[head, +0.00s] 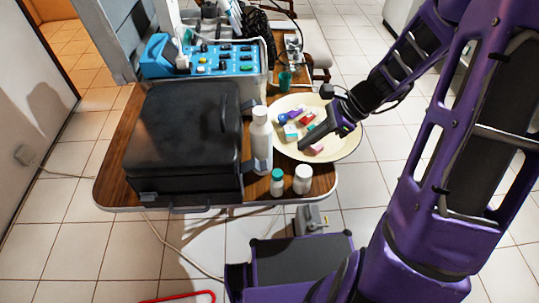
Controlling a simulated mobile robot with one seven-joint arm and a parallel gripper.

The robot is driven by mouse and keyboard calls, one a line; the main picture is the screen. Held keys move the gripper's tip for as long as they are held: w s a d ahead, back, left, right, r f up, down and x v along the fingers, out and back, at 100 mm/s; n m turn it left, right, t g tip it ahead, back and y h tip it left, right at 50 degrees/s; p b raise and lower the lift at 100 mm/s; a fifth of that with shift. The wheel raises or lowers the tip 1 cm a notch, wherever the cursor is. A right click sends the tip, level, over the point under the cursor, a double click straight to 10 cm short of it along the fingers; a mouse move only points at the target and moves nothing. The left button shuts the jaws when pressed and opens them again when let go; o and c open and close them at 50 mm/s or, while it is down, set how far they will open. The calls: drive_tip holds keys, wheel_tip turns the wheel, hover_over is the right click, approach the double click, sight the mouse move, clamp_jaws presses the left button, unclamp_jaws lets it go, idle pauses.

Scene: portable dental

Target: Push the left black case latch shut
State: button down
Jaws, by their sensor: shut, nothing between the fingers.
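The black case (183,125) lies with its lid down on the wooden table at the left. A small grey latch (148,198) shows at the lower left of its front edge, too small to tell whether it is open or shut. A dark handle (190,208) shows along the front edge. My gripper (306,143) is shut and empty, over the cream plate at the right of the case, well apart from the left latch. The white bottle stands between my gripper and the case.
The white bottle (262,140) and two small bottles (277,182) (303,179) stand right of the case. The cream plate (347,150) holds several small coloured items. A blue control unit (215,60) stands behind the case. Floor in front of the table's left edge is mostly clear.

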sight(275, 170)
drive_tip(key=shift+s+a+r+n+g, duration=0.15)
drive_tip(key=shift+s+a+n+g, duration=0.2)
drive_tip(key=shift+a, duration=0.2)
drive_tip(key=b+x, duration=0.2)
drive_tip(key=x, duration=0.8)
drive_tip(key=shift+a+r, duration=0.1)
drive_tip(key=shift+a, duration=0.05)
drive_tip(key=shift+r, duration=0.1)
drive_tip(key=shift+r+p, duration=0.3)
drive_tip(key=shift+p, duration=0.25)
